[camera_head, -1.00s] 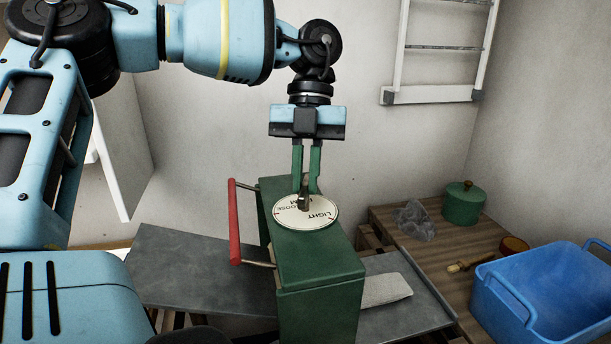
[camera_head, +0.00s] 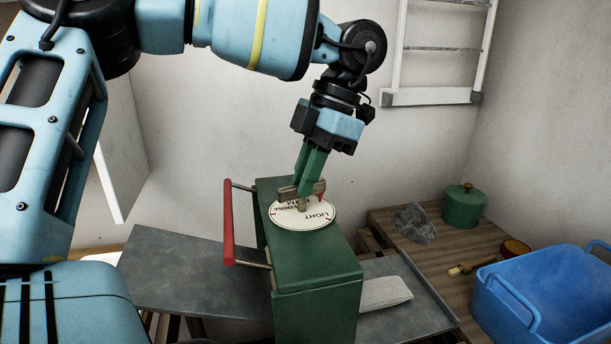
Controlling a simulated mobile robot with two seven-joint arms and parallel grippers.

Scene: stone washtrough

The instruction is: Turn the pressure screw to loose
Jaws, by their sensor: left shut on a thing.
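The pressure screw (camera_head: 288,196) is a brownish bar handle with a small red tip, standing over a round white dial (camera_head: 305,222) on top of a green box-shaped machine (camera_head: 318,270). The dial reads LIGHT toward the right and LOOSE toward the left; other lettering is partly covered. My left gripper (camera_head: 309,188) comes down tilted from the upper right, its green fingers shut on the screw's handle. The handle lies roughly crosswise over the dial, its red tip toward the right. My right gripper is out of view.
A red handle bar (camera_head: 228,222) sticks out from the machine's left side. A grey slab (camera_head: 190,270) runs beneath it.

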